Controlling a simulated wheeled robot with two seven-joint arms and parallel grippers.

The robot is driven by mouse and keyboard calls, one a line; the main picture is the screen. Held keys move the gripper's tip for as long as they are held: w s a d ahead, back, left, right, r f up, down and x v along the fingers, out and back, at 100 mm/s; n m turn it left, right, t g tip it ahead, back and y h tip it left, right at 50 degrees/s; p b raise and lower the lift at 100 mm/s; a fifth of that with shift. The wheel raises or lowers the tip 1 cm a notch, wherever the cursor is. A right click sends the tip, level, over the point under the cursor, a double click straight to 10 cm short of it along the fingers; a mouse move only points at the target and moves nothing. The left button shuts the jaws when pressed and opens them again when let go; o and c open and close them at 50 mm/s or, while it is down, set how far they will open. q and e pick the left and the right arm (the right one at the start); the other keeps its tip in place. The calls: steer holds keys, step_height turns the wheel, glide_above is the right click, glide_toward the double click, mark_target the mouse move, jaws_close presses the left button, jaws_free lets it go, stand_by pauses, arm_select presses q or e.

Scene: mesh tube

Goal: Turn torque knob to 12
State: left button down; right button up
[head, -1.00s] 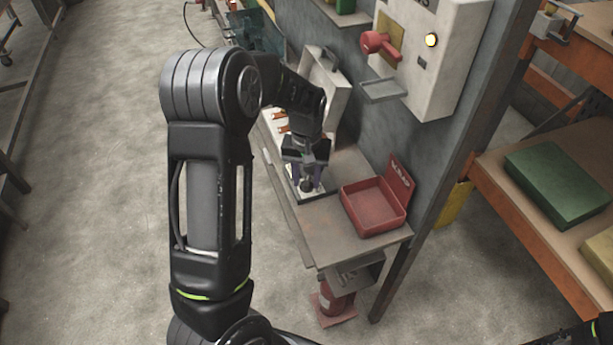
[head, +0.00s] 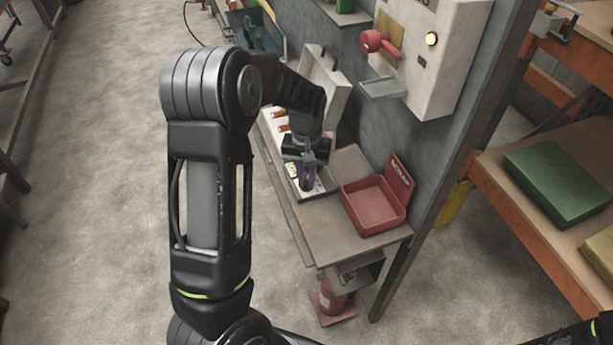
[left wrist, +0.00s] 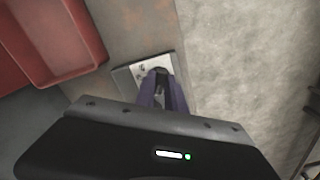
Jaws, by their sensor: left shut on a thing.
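The torque knob is a small dark piece (left wrist: 161,84) between the finger pads of my left gripper in the left wrist view. It stands on a pale panel (left wrist: 139,73) with dark markings, too small to read. My left gripper (head: 307,186) is shut on the knob at the near end of the pale unit on the bench; it also shows in the left wrist view (left wrist: 162,92). In the head view the gripper hides the knob, and I cannot read its setting. My right gripper is not in view.
An empty red tray (head: 374,207) sits on the bench (head: 345,246), just right of my left gripper. An upright pale lid or case (head: 325,82) stands behind. A wall box (head: 430,75) with a red lever (head: 381,43) hangs above. Open floor (head: 110,150) lies left.

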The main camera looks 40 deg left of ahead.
mark_target(306, 180)
arm_select(q)
steer(key=shift+m, duration=0.4)
steer(key=m+b, duration=0.1)
steer(key=m, duration=0.1)
steer(key=shift+a+m, duration=0.1)
steer(key=shift+m, duration=0.3)
steer(key=shift+m+b, duration=0.8)
steer(key=shift+m, duration=1.3)
steer(key=c, duration=1.4)
jaws_free()
steer(key=shift+r, duration=0.1)
step_height(306, 180, up, 8)
steer(key=shift+f+b, duration=0.15)
steer(key=shift+b, duration=0.25)
